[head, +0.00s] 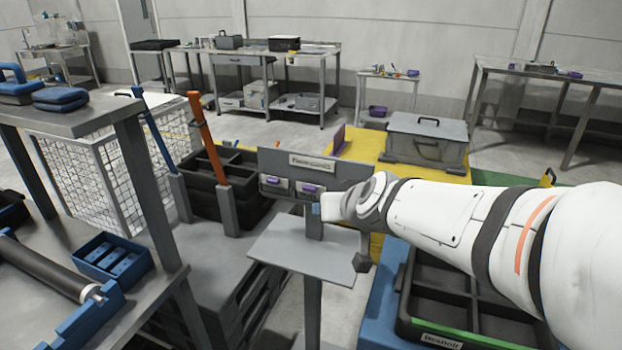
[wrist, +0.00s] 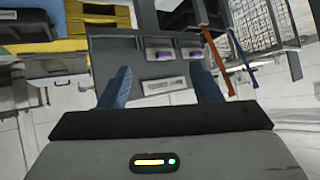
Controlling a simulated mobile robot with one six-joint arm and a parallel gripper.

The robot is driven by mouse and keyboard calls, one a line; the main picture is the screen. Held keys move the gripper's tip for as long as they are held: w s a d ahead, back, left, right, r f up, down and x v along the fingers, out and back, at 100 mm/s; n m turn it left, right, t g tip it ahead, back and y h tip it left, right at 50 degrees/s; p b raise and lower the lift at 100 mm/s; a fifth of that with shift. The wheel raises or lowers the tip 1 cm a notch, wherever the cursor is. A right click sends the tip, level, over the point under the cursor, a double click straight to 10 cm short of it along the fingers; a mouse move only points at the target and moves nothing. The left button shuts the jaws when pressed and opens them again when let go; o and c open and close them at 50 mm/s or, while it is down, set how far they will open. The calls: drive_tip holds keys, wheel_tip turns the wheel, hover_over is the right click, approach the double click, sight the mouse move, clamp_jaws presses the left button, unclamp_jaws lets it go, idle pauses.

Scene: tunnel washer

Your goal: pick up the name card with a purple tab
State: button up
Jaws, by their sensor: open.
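Two pale name cards with purple tabs hang side by side on a grey upright board (head: 345,170). In the head view they are the left card (head: 275,183) and the right card (head: 309,189). In the wrist view, where the board looks upside down, they show as one card (wrist: 160,55) and another card (wrist: 192,54). My gripper (wrist: 161,78) is open and empty, its blue fingers spread apart in front of the board. In the head view my gripper (head: 317,208) is just below the right card; my arm hides the board's right part.
A label plate (head: 311,162) sits above the cards. A grey shelf plate (head: 305,250) on a post juts out below the board. An orange-handled tool (head: 207,140) stands left of it, and a black crate (head: 480,310) lies under my arm.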

drive_tip(key=w+a+f+m+t+h+b, duration=0.1)
drive_tip(key=w+a+f+m+t+b, duration=0.1)
drive_tip(key=w+a+t+b, duration=0.6)
drive_tip(key=m+g+h+b, duration=0.1)
drive_tip(key=m+h+b, duration=0.35)
drive_tip(key=h, duration=0.45)
approach(308, 188)
drive_tip(key=x, duration=0.2)
drive_tip(key=shift+n, duration=0.25)
drive_tip(key=b+x, duration=0.2)
drive_tip(key=x, duration=0.3)
drive_tip(key=shift+w+d+f, duration=0.15)
drive_tip(key=shift+w, duration=0.25)
drive_tip(key=shift+w+d, duration=0.2)
drive_tip(key=shift+w, duration=0.35)
drive_tip(key=shift+c, duration=0.4)
drive_tip(key=c, duration=1)
drive_tip(key=shift+r, duration=0.25)
